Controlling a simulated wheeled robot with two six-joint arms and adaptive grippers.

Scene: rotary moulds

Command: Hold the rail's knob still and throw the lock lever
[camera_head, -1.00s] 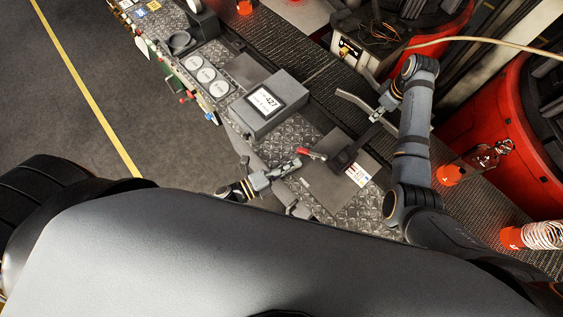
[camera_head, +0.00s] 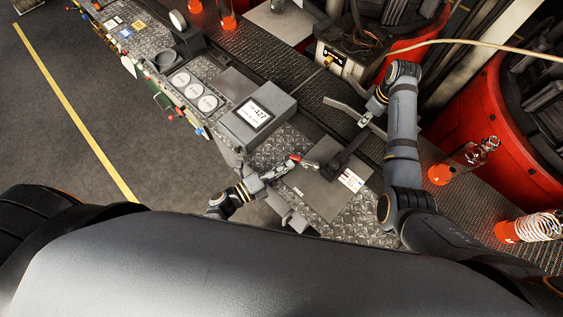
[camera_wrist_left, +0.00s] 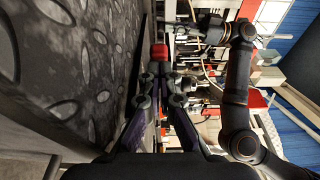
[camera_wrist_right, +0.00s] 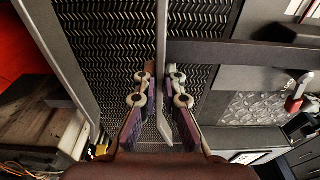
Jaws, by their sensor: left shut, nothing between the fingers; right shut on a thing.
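The lock lever, with a red grip (camera_head: 295,158) and a metal shank, sits on a grey plate (camera_head: 318,192). My left gripper (camera_head: 286,168) is shut and empty, its tips just short of the red grip. In the left wrist view the red grip (camera_wrist_left: 160,51) is straight ahead of the closed fingertips (camera_wrist_left: 160,70). My right gripper (camera_head: 366,119) is shut on a grey bent bar (camera_head: 343,108) at the far end of the dark rail (camera_head: 345,154). In the right wrist view the bar (camera_wrist_right: 162,50) runs between the fingers. I cannot make out a separate knob.
A display box (camera_head: 258,118) reading 427 stands left of the plate. Round gauges (camera_head: 194,92) lie beyond it. A ribbed dark belt (camera_head: 300,80) runs behind the bench. Red-based glass pieces (camera_head: 440,174) stand at right. A cable hangs from a box (camera_head: 340,62) at the back.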

